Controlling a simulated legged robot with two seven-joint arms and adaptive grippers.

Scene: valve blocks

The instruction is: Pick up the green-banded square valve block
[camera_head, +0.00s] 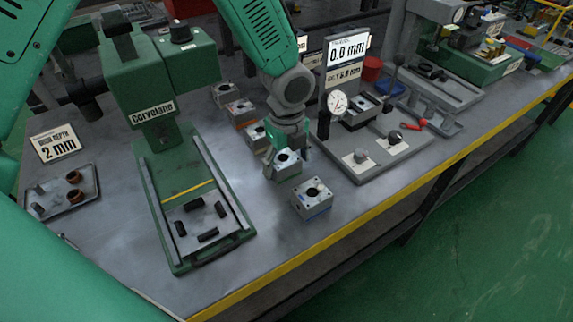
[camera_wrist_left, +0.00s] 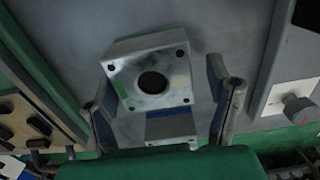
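In the head view my left gripper (camera_head: 287,160) points down over a row of square grey valve blocks, at a block (camera_head: 288,165) with a dark round hole. In the left wrist view a valve block (camera_wrist_left: 152,84) with a round hole and a small green mark on its top face lies between the two spread fingers of my left gripper (camera_wrist_left: 164,96). Gaps show between it and both fingers. The fingers partly hide the block in the head view, and its side band is not clear. My right gripper cannot be made out.
A blue-banded block (camera_head: 312,200) stands nearer the front edge. Other blocks (camera_head: 240,112) stand behind. A green Corvetano press (camera_head: 165,150) is at left, and a dial gauge stand (camera_head: 330,108) with a grey base is at right. Bare bench lies in front of the press.

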